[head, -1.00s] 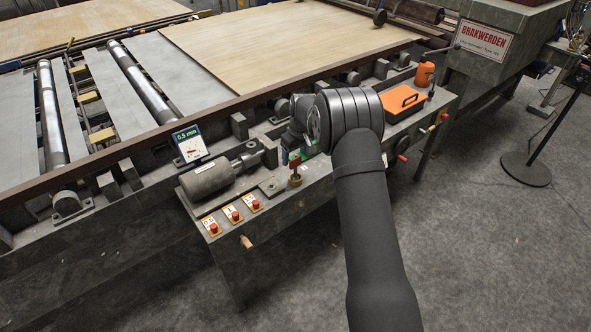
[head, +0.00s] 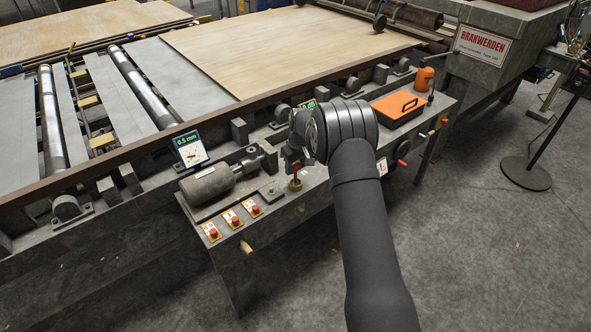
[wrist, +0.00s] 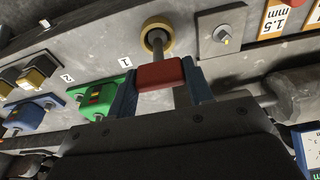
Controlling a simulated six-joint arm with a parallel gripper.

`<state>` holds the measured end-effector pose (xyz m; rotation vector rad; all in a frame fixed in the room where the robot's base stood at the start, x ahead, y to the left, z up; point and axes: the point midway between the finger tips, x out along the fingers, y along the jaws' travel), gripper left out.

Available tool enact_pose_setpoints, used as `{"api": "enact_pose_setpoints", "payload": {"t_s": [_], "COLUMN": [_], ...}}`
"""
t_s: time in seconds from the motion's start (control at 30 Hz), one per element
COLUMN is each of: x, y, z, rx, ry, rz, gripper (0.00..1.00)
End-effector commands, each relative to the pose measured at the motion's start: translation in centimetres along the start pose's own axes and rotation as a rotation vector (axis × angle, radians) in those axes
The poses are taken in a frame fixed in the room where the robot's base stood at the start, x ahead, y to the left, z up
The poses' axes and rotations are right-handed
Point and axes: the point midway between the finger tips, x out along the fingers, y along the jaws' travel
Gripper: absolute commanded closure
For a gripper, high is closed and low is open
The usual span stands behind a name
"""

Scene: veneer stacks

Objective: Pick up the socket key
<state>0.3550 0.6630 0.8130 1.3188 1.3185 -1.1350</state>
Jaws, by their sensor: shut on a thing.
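The socket key has a red block handle (wrist: 160,75) and a metal shaft that runs to a brass ring (wrist: 157,36) in the wrist view. The shaft's end meets the ring's opening; I cannot tell how deep it sits. My gripper (wrist: 162,84) is shut on the red handle, one finger on each side. In the head view my gripper (head: 292,163) is over the front ledge, with the red handle (head: 295,170) at its tip above the brass ring (head: 295,184).
Green (wrist: 98,97) and blue (wrist: 30,115) blocks sit left of my gripper, near labels 1 and 2. A grey motor (head: 208,182), a display (head: 189,148), red buttons (head: 234,219) and an orange case (head: 398,106) stand along the ledge.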

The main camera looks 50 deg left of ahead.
Motion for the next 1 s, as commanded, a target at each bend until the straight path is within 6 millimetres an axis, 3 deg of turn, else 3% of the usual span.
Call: {"api": "enact_pose_setpoints", "payload": {"t_s": [0.17, 0.33, 0.73, 0.9, 1.0], "x": [-1.4, -4.4, -10.4, -11.8, -11.9], "y": [0.0, 0.1, 4.7, 5.6, 4.9], "z": [-0.3, -0.6, 6.2, 7.6, 7.2], "rx": [0.000, 0.001, 0.003, 0.001, -0.003], "ry": [0.003, 0.003, 0.001, 0.001, 0.000], "rz": [0.001, 0.002, 0.001, 0.001, 0.000], "gripper": [0.76, 0.76, 0.76, 0.76, 0.76]}}
